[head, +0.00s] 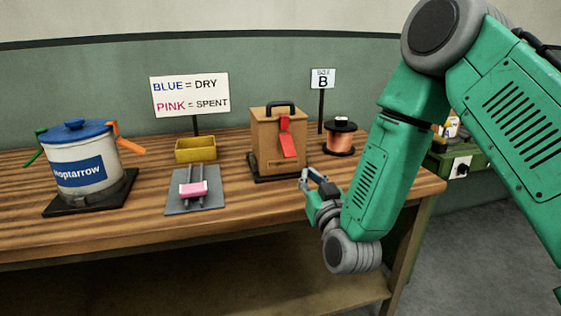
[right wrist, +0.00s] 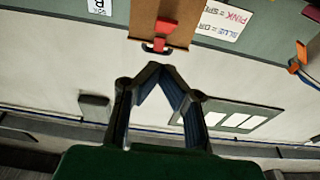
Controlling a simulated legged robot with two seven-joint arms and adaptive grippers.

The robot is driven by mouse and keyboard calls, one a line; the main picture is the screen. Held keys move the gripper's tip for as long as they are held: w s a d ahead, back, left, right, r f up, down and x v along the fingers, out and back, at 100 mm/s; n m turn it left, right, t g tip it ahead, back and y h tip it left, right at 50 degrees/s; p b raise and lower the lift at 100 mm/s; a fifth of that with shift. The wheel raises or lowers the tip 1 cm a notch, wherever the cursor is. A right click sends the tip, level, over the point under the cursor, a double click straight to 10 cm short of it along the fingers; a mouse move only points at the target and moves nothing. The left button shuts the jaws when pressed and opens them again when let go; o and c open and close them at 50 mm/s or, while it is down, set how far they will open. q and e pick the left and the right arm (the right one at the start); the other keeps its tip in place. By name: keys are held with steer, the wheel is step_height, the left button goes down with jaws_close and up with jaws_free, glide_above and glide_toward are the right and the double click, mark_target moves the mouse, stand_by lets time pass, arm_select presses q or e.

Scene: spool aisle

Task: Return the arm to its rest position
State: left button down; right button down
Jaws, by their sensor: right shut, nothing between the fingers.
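My right arm (head: 375,165) comes in from the right in the head view, green with grey joints. Its gripper (head: 314,178) is above the front right part of the wooden bench, just right of and in front of the brown box. In the right wrist view the fingers (right wrist: 155,68) meet at their tips, with nothing between them. The brown box (head: 265,150) has a black top handle and a red strap on its front; it also shows at the top of the right wrist view (right wrist: 190,15), apart from the fingers. My left gripper is not in view.
A white tub (head: 85,190) with a blue lid stands at left on the bench (head: 120,225). A yellow bin (head: 195,149), a grey plate (head: 196,204) with a pink block (head: 193,189), and a copper spool (head: 340,140) are also there. A green cabinet (head: 462,162) stands beyond the bench at right.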

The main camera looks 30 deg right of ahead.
steer(key=s+a+f+n+g+y, duration=0.1)
steer(key=s+a+f+g, duration=0.2)
steer(key=f, duration=0.5)
steer(key=s+a+f+n+g+y, duration=0.1)
steer(key=s+f+g+y, duration=0.15)
steer(key=s+f, duration=0.45)
steer(key=s+a+f+n+g+y, duration=0.1)
steer(key=s+a+f+g, duration=0.25)
steer(key=f, duration=0.55)
steer(key=s+f+g, duration=0.4)
steer(key=s+f, duration=0.1)
steer(key=s, duration=0.5)
steer(key=s+f+g, duration=0.4)
steer(key=s+g, duration=0.1)
steer(key=s, duration=0.6)
steer(key=shift+d+f+g+p, duration=0.15)
steer(key=shift+f+g+p, duration=0.15)
steer(key=shift+f, duration=0.1)
